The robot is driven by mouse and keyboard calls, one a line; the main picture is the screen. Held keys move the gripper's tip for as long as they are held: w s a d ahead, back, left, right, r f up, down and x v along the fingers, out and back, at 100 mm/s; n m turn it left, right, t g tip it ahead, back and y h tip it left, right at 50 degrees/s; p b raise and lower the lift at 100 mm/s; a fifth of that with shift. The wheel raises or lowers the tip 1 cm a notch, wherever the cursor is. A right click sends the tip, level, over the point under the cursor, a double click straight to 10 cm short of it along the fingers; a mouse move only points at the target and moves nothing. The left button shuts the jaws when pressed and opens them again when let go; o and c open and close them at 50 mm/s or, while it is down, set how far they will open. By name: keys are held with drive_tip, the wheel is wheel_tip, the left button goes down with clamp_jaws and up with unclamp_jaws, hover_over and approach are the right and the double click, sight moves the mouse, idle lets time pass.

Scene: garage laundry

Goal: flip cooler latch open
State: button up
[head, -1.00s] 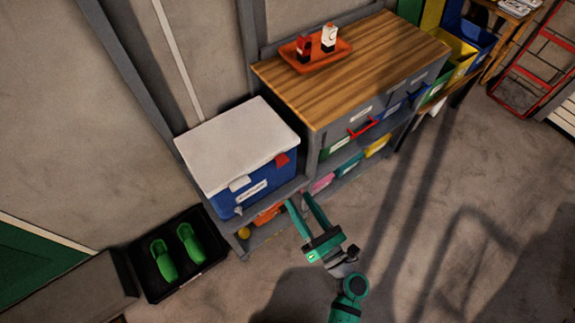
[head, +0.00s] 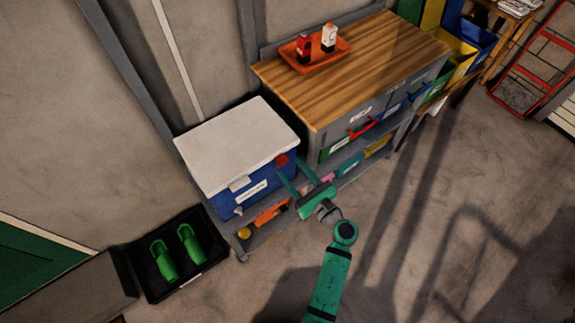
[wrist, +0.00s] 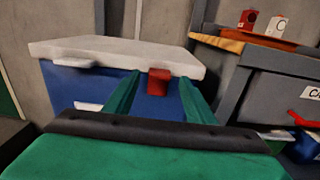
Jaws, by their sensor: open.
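The cooler (head: 228,190) is a blue box with a white lid (head: 235,145), on the low shelf at the left of the workbench. The lid lies shut on it. A red latch (head: 282,160) sits at the right of its front, just under the lid edge. A white latch (head: 239,183) sits further left on the front. My gripper (head: 291,177) is open and empty in front of the cooler's right end. In the wrist view the red latch (wrist: 158,80) shows between my two green fingers, beyond them. I cannot tell whether a finger touches the cooler.
The wooden-topped workbench (head: 350,70) stands right of the cooler, with an orange tray (head: 316,60) on top and bins below. A black tray (head: 205,275) with green shoes lies on the floor at the left. An orange object (head: 271,212) is under the cooler.

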sight(282, 163)
drive_tip(key=x, duration=0.2)
drive_tip(key=shift+w+a, duration=0.25)
drive_tip(key=shift+a, duration=0.05)
drive_tip(key=shift+d, duration=0.1)
drive_tip(key=shift+c, duration=0.3)
drive_tip(key=c, duration=1)
